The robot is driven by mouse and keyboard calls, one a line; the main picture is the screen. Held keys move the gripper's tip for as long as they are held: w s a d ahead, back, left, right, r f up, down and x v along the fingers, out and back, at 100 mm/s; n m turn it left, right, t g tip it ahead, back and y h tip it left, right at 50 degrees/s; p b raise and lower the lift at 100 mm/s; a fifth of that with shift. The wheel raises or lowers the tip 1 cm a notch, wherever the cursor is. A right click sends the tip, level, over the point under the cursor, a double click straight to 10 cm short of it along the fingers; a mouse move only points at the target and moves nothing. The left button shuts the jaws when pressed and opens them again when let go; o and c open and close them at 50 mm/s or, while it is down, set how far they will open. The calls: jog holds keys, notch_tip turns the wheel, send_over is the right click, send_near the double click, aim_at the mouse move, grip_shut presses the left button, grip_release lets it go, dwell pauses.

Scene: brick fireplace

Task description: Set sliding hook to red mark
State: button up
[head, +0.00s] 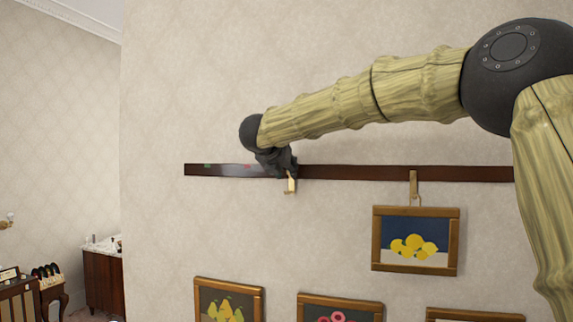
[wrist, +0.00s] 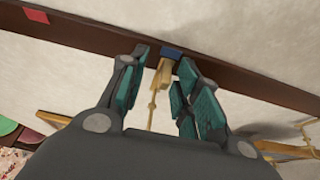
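A dark wooden rail (head: 340,173) runs along the wall. A brass sliding hook (head: 291,185) hangs on it; in the wrist view the hook (wrist: 165,73) lies between my fingers, by a blue mark (wrist: 172,52) on the rail. The red mark (head: 247,166) is on the rail to the left of the hook; it also shows at the upper left of the wrist view (wrist: 33,15). My gripper (wrist: 163,64) is open around the hook, with narrow gaps seeming to show on both sides. In the head view my gripper (head: 284,166) partly covers the rail and hook.
A green mark (head: 207,165) is further left on the rail. To the right, a second hook (head: 413,184) carries a framed lemon picture (head: 415,267). More framed pictures (head: 228,283) hang below. The rail between hook and red mark looks clear.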

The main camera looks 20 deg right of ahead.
jog(key=shift+w+d, duration=0.15)
jog(key=shift+d, duration=0.2)
jog(key=shift+c, duration=1.2)
jog(key=shift+s+r, duration=0.15)
jog(key=shift+s, duration=0.2)
grip_shut()
jog(key=shift+a, duration=0.15)
